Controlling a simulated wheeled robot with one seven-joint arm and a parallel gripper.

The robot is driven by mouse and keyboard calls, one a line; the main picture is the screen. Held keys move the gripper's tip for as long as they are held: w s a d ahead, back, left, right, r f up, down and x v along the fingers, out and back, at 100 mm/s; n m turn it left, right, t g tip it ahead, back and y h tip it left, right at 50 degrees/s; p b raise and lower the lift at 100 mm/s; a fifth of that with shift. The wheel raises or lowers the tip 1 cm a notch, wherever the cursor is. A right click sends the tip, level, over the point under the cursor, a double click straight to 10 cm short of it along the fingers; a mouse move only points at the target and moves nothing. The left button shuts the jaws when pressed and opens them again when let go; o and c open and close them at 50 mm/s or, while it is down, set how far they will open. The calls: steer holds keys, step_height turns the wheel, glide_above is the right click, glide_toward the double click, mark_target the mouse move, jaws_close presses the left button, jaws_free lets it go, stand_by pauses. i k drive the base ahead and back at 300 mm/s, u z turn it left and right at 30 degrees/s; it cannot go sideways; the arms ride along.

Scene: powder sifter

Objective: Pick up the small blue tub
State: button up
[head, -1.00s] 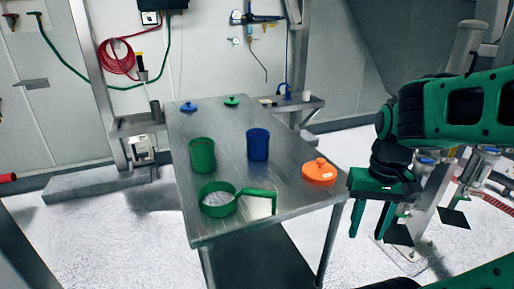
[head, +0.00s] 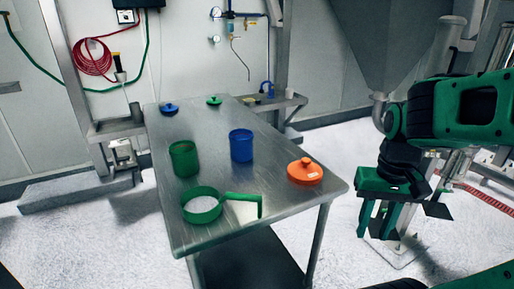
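The small blue tub (head: 241,146) stands upright and lidless on the metal table (head: 285,214), right of a green tub. A blue lid (head: 168,109) lies near the table's far left corner. My green and black gripper (head: 388,228) hangs pointing down beyond the table's right edge, well apart from the tub and to its right. Its fingers are spread with nothing visible between them.
A green tub (head: 184,159), a green sifter (head: 203,207) with a handle and white contents, an orange lid (head: 305,172) and a green lid (head: 214,101) share the table. A side ledge (head: 272,103) adjoins its far right. Table surface around the blue tub is clear.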

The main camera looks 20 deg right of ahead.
mark_target(241, 146)
steer(key=z, duration=1.55)
steer(key=k, duration=1.8)
steer(key=u, duration=0.65)
steer(key=i, duration=1.65)
steer(key=z, duration=0.05)
